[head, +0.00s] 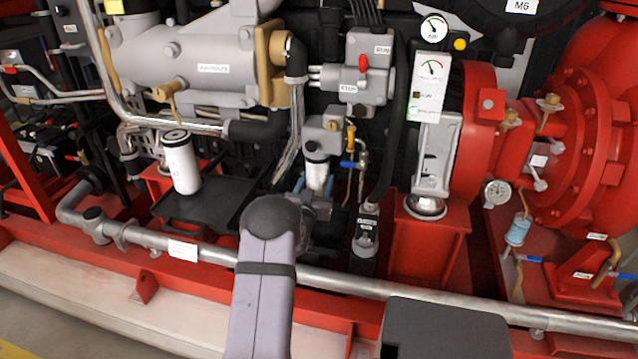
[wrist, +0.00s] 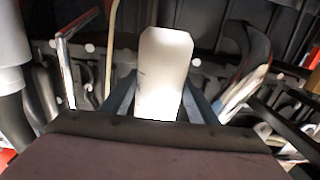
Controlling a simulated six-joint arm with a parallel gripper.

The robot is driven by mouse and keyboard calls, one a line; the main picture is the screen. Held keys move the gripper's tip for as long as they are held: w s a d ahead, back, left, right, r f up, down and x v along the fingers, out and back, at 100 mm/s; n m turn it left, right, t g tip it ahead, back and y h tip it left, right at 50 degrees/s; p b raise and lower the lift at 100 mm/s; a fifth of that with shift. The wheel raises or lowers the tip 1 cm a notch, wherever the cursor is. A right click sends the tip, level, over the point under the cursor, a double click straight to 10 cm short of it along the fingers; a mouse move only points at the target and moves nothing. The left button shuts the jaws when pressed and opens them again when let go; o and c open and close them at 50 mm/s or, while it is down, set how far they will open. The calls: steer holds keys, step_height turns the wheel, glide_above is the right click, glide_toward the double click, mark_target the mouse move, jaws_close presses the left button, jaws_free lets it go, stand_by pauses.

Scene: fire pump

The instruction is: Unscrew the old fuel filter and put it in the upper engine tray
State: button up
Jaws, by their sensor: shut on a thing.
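A white fuel filter (head: 317,174) sits directly below a grey filter head (head: 325,134) in the middle of the head view, roughly upright. My gripper (head: 314,187) reaches it from the front and is shut on its lower part. In the wrist view the white body of the filter (wrist: 163,75) stands between the two dark blue fingers. Whether its thread is still engaged cannot be seen. A black tray (head: 225,192) lies left of my gripper. A second white filter with a black top (head: 181,164) stands upright on its left part.
A silver pipe (head: 215,252) runs across the front, below the tray. A thick black hose (head: 385,150) hangs further right. The right part of the tray is bare.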

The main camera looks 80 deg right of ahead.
steer(key=shift+d+r+t, duration=0.1)
steer(key=shift+r+t, duration=0.15)
steer(key=shift+t, duration=0.05)
steer(key=shift+f+b, duration=1.3)
steer(key=shift+f, duration=0.25)
steer(key=a+p, duration=0.2)
steer(key=a, duration=1)
stand_by(0.7)
steer(key=shift+a, duration=0.1)
stand_by(0.3)
